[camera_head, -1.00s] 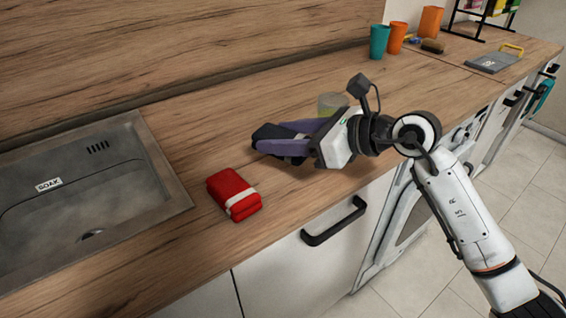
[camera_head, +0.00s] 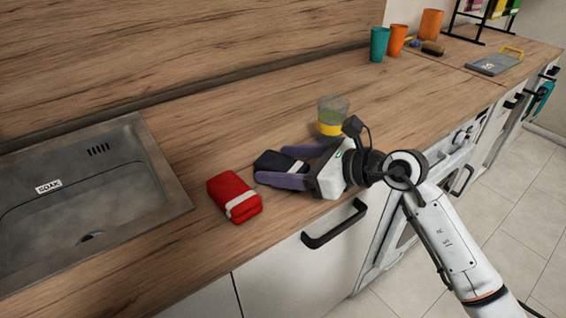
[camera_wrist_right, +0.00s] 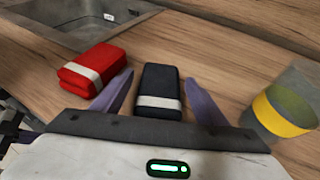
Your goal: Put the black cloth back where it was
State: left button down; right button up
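The black cloth (camera_head: 276,163), a folded dark bundle with a pale band, lies on the wooden counter to the right of the red cloth. In the right wrist view the black cloth (camera_wrist_right: 160,88) sits between the two purple fingers, with a narrow gap visible on each side. My right gripper (camera_head: 268,166) is open, low over the counter, with its fingers on either side of the black cloth; it also shows in the right wrist view (camera_wrist_right: 158,78). My left gripper is not in view.
The red cloth (camera_head: 234,197) with a white band lies just left of the black cloth. A glass with a yellow band (camera_head: 332,117) stands close behind my right gripper. The sink (camera_head: 165,185), labelled SOAK, is at left. Cups (camera_head: 379,45) stand at the back right.

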jog(key=v, duration=1)
jog(key=shift+s+d+b, duration=0.2)
jog(key=shift+d+b, duration=0.1)
jog(key=shift+b, duration=0.1)
jog(key=shift+s+d+r, duration=0.35)
jog(key=shift+d, duration=0.15)
